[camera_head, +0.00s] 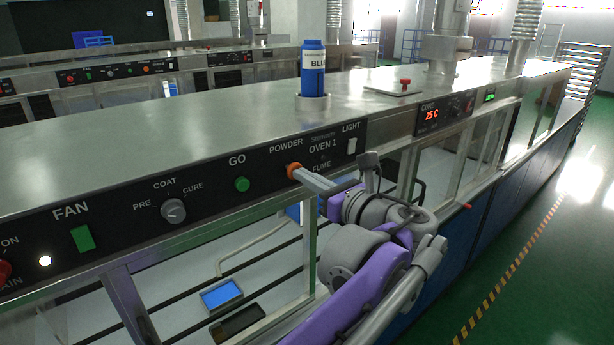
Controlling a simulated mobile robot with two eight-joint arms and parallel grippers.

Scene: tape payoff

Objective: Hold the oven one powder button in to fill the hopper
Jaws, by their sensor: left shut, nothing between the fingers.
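The orange powder button (292,170) sits on the black panel of oven 1, under the word POWDER. My left gripper (305,176) is shut and empty. Its fingertips are at the button's face and overlap it in the view; they look to be touching it, but I cannot tell how far in the button is. A blue canister (313,62) with a white label stands upright on the oven top in a metal collar (312,102). I cannot see any powder level. My right gripper is not in view.
A green GO button (242,184) and a COAT/CURE knob (173,211) lie left of the powder button. A white LIGHT switch (352,146) is to its right. The oven's glass front is below. A red mushroom button (405,84) stands on top. The green floor at right is clear.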

